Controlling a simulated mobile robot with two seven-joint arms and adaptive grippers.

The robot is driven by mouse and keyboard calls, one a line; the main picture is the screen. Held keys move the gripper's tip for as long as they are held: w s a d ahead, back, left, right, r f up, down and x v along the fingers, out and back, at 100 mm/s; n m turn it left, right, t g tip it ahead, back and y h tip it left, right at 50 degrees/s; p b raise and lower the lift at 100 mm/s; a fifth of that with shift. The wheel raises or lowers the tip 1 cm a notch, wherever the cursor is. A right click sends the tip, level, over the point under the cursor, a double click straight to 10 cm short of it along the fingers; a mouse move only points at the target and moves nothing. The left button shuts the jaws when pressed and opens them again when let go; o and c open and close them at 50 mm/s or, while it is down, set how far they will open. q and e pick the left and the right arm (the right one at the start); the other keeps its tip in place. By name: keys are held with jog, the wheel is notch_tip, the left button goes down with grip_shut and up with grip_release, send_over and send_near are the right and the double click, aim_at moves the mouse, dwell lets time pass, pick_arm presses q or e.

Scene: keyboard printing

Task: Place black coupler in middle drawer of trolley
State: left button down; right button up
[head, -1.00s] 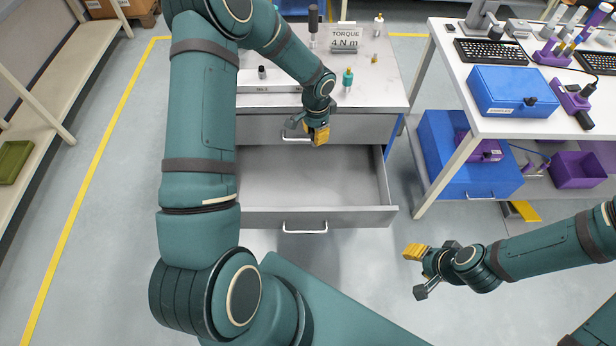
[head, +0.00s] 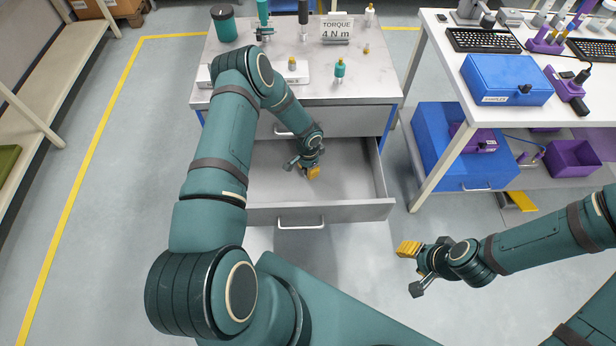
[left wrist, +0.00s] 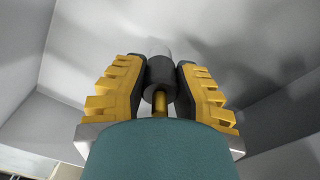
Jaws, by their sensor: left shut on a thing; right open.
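In the left wrist view the black coupler (left wrist: 159,75) is a dark cylinder between the yellow finger pads of my left gripper (left wrist: 160,90), which is shut on it. In the head view my left gripper (head: 309,170) is inside the open middle drawer (head: 350,182) of the trolley (head: 380,88); the coupler is hidden there by the gripper. The grey drawer looks otherwise empty. My right gripper (head: 411,268) is open and empty, over the floor to the right of the drawer.
A closed drawer (head: 345,121) sits above the open one. The trolley top holds a torque sign (head: 337,28), a teal bottle (head: 340,70) and other small items. A white table (head: 445,75) with a blue case (head: 507,80) stands at right. A shelf runs along the left.

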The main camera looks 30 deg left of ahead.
pick_arm(q)
jog(key=shift+f+b, duration=0.3)
jog(key=shift+f, duration=2.1)
jog(key=shift+f, duration=0.15)
jog(key=c, duration=0.9)
grip_release()
